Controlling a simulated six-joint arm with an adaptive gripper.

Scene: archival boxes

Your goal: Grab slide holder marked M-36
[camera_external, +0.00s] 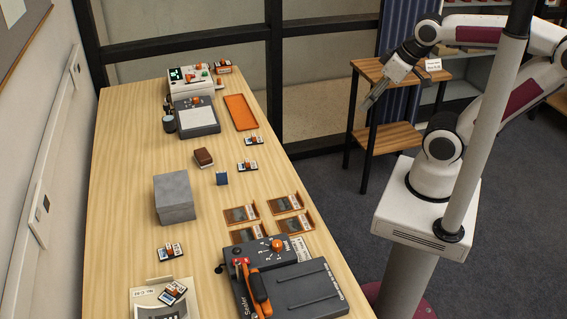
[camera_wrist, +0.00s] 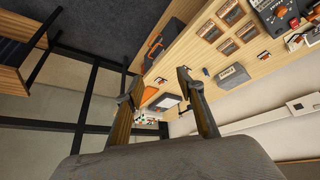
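Several small slide holders with white labels and orange-brown parts are spread over the wooden table. One is at the right edge (camera_external: 253,140), one just below it (camera_external: 247,166), one at the left front (camera_external: 170,251), and one on the cream device at the front (camera_external: 173,292). Their markings are too small to read, so I cannot tell which is M-36. My gripper (camera_external: 370,100) hangs off the table's right side, by the small wooden stand, far from all holders. In the wrist view my gripper (camera_wrist: 158,77) has its two fingers apart with nothing between them.
The table (camera_external: 130,205) also bears a grey box (camera_external: 175,198), an orange tray (camera_external: 240,112), several orange slide frames (camera_external: 285,204), a dark machine with an orange handle (camera_external: 310,288) and devices at the far end. A wooden stand (camera_external: 390,136) is near my gripper.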

